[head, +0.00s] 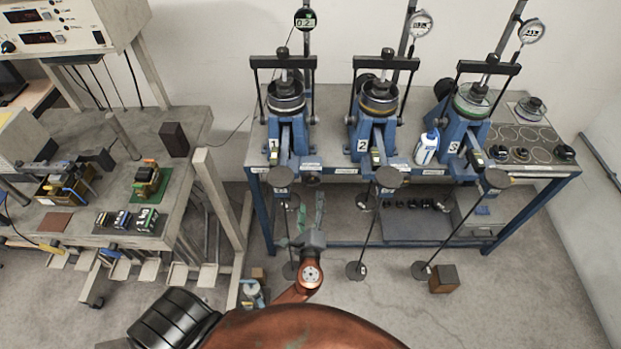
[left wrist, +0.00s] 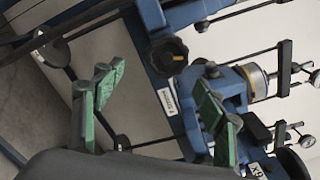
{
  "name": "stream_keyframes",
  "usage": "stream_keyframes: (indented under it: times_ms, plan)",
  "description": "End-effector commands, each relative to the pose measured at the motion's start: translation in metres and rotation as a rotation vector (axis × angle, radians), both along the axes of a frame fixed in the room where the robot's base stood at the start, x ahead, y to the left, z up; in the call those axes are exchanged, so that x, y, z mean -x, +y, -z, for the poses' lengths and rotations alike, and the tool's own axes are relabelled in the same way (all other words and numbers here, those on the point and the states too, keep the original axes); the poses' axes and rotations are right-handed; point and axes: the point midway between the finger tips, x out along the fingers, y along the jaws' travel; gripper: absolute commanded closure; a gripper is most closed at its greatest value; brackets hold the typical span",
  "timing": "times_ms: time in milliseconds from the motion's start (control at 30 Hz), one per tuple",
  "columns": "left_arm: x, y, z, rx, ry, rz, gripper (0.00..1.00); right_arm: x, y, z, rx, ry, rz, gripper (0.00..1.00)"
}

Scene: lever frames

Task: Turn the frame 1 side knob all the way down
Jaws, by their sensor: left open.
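Frame 1 (head: 288,135), a blue lever frame marked "1", stands at the left end of the bench. A dark round knob (head: 312,179) shows small under the bench edge below it. In the left wrist view a round black knob (left wrist: 166,56) with a yellow mark sits on a blue beam by a white label; I cannot tell for certain that it is frame 1's side knob. My left gripper (head: 311,211) is in front of the bench, low under frame 1, open and empty. Its green-padded fingers (left wrist: 158,88) are spread in the left wrist view, apart from the knob. My right gripper is not in view.
Frame 2 (head: 372,135) and the third frame (head: 462,132) stand to the right. Hanging rods with round discs (head: 389,178) hang before the bench. A bottle (head: 427,147) stands between frames. A cluttered side table (head: 175,205) is at left. A brown block (head: 443,279) lies on the floor.

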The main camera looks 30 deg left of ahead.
Motion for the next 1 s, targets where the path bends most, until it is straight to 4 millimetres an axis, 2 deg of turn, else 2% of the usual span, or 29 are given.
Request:
stream_keyframes:
  times_ms: [100,267,833,1000]
  plan:
    - [-0.002,0.000,-0.011,-0.022,-0.016,-0.003,0.35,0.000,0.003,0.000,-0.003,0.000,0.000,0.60]
    - [-0.014,0.008,-0.011,-0.022,-0.016,-0.003,0.35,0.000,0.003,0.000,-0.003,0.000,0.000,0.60]
    - [-0.084,0.050,-0.010,-0.020,-0.016,-0.002,0.35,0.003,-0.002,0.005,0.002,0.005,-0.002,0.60]
    - [-0.083,0.050,-0.010,-0.019,-0.014,-0.003,0.45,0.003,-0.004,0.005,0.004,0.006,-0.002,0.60]
